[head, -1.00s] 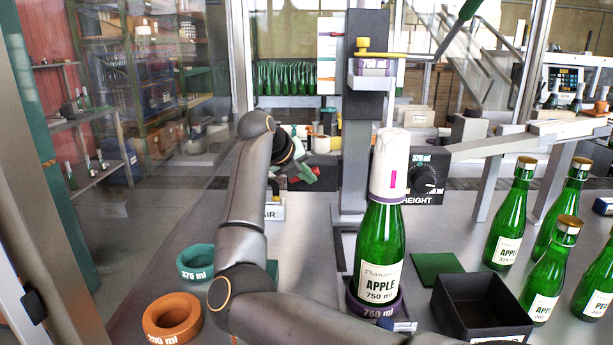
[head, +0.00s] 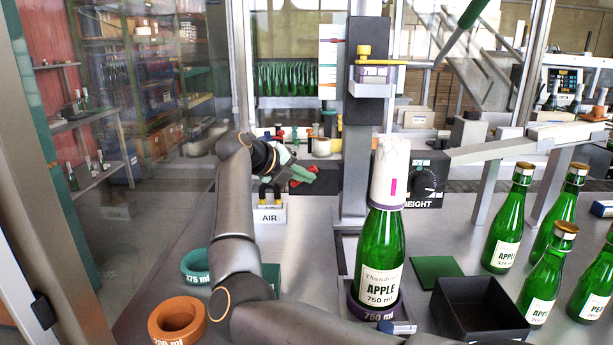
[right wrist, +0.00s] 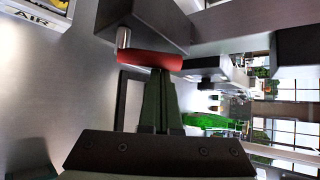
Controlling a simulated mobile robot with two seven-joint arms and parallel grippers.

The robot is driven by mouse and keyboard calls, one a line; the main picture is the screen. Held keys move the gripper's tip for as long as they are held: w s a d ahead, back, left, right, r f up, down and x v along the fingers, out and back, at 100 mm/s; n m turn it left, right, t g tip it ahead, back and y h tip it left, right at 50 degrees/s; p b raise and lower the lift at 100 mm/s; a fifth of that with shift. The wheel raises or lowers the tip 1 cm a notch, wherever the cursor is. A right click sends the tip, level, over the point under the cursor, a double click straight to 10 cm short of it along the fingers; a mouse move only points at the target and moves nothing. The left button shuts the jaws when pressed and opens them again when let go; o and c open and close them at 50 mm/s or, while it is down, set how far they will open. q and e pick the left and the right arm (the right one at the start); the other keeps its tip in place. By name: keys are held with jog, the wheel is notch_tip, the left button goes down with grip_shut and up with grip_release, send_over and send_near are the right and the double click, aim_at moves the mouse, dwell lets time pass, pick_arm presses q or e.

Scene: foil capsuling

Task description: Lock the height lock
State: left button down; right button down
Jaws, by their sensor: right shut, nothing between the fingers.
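A red handle (head: 313,169) on a short metal pin, which looks like the height lock, is beside a dark block (head: 327,182) at the foot of the column. In the right wrist view the red handle (right wrist: 150,60) lies crosswise just in front of my fingertips, on a silver pin under the dark block (right wrist: 150,22). My right gripper (head: 303,174) has green fingers, closed together with nothing between them. Its fingertips (right wrist: 160,75) are at the handle; whether they touch it I cannot tell. My left gripper is not in view.
A green 750 ml bottle (head: 380,255) with a white sleeve stands in a purple ring right of my arm. The HEIGHT dial (head: 426,181) is behind it. An AIR box (head: 270,214) is below my gripper. A black bin (head: 478,308) and several bottles stand at right.

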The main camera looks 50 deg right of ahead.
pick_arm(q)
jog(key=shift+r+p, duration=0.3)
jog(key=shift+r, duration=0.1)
pick_arm(e)
jog(key=shift+w+a+r+n+g+h, duration=0.15)
jog(key=shift+w+a+n+g+h, duration=0.1)
jog(key=shift+n+g+h, duration=0.3)
jog(key=shift+w+a+r+n+g+h, duration=0.2)
jog(key=shift+w+n+g+h, duration=0.1)
jog(key=shift+h, duration=0.5)
jog(key=shift+w+a+r+n+g+h, duration=0.15)
jog(key=shift+w+a+n+g+h, duration=0.1)
jog(key=shift+n+g+h, duration=0.3)
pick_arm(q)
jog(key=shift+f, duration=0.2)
pick_arm(e)
jog(key=shift+w+a+n+h, duration=0.2)
jog(key=shift+n+h, duration=0.1)
jog(key=shift+h, duration=0.2)
